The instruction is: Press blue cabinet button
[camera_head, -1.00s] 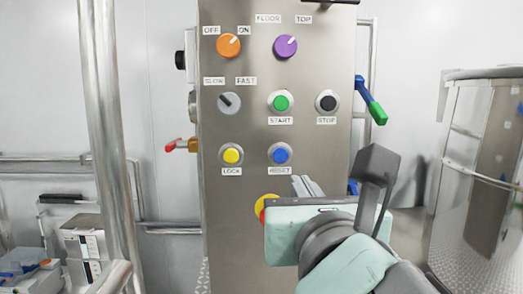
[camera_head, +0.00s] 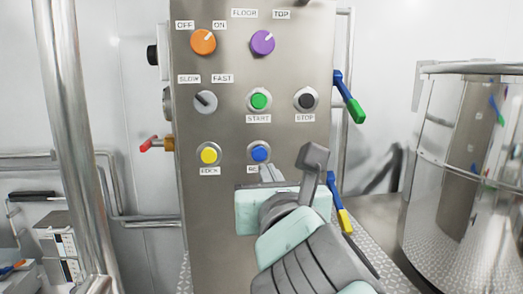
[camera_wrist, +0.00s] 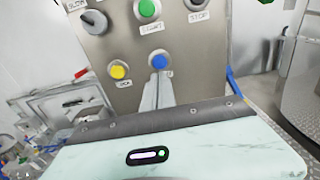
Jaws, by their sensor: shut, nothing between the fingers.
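The blue button (camera_head: 260,153) sits in a metal ring on the steel cabinet (camera_head: 220,225), right of the yellow button (camera_head: 208,155). Its label is partly hidden by my gripper (camera_head: 268,172). In the wrist view, the blue button (camera_wrist: 159,62) shows just beyond the fingertips of my gripper (camera_wrist: 157,84). The fingers are shut and empty, and point at the panel just below the button. I cannot tell whether they touch the panel.
Above are the green START button (camera_head: 259,101), black STOP button (camera_head: 305,99), grey selector (camera_head: 206,102), orange knob (camera_head: 203,42) and purple knob (camera_head: 262,43). A green-handled lever (camera_head: 350,100) is at the cabinet's right. A steel vessel (camera_head: 455,190) stands farther right.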

